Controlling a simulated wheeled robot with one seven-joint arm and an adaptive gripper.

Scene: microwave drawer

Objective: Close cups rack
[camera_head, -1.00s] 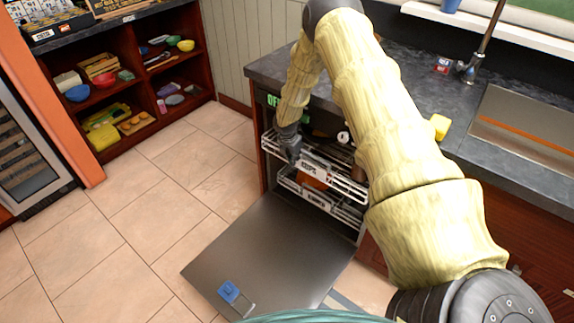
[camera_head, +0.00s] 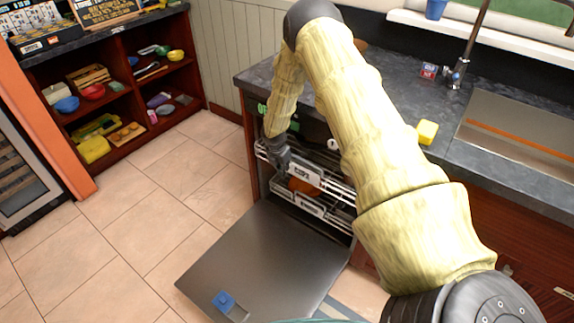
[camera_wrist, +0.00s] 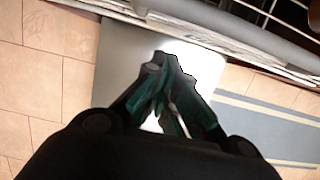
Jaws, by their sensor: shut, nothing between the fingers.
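The cups rack (camera_head: 303,172) is the upper wire rack of the open dishwasher, with a pale label on its front. It sticks out over the lowered door. My gripper (camera_head: 282,163) is at the left part of the rack's front, close to or touching it; I cannot tell which. In the wrist view, my gripper (camera_wrist: 168,62) has its fingers together and empty, beside the light rack edge (camera_wrist: 240,45). The arm hides part of the dishwasher's right side.
The lower rack (camera_head: 310,207) is also partly out, with an orange item (camera_head: 300,187) above it. The lowered door (camera_head: 255,260) covers the floor in front. The counter (camera_head: 400,95) with a yellow sponge (camera_head: 427,132) is above. Open tiled floor (camera_head: 140,225) lies to the left.

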